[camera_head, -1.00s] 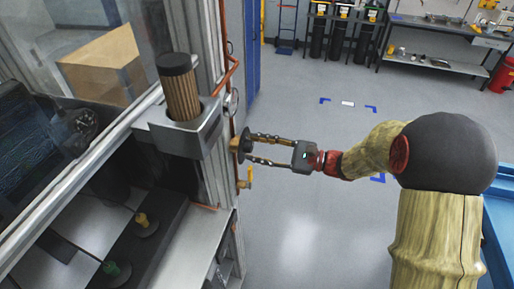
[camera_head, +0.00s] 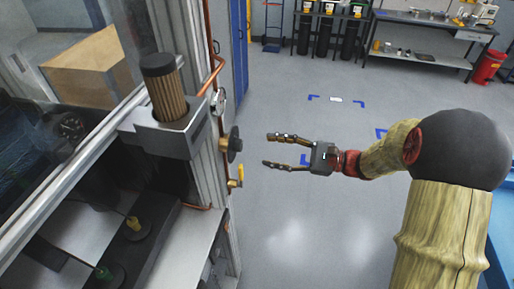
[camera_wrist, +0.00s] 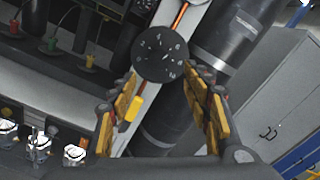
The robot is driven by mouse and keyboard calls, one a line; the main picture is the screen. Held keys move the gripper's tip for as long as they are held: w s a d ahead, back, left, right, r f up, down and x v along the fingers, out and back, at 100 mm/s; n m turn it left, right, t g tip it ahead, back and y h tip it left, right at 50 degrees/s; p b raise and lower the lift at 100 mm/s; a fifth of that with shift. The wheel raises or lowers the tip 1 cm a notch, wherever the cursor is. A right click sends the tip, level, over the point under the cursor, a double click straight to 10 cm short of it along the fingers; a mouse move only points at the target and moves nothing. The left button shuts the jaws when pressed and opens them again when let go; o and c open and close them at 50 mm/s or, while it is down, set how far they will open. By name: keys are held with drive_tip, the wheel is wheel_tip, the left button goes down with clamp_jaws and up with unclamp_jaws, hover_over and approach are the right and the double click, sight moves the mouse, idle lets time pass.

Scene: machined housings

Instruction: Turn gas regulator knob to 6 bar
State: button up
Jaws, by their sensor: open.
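The regulator knob (camera_head: 235,144) is a dark round disc on the copper pipe line beside the metal frame. In the wrist view the knob (camera_wrist: 160,54) shows its face with pale numbers and marks, too small to read surely. A small round gauge (camera_head: 218,100) sits above it on the pipe, its reading not legible. My gripper (camera_head: 267,150) is open and empty, to the right of the knob with a clear gap. In the wrist view the fingers of my gripper (camera_wrist: 160,84) spread on either side below the knob.
A yellow valve lever (camera_head: 238,178) sits just below the knob; it also shows in the wrist view (camera_wrist: 133,107). A holder with a brown cylinder (camera_head: 167,92) juts out at left. The floor right of the frame is clear.

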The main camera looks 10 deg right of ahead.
drive_tip(key=v, duration=0.3)
drive_tip(key=shift+s+d, duration=0.15)
drive_tip(key=shift+d, duration=0.15)
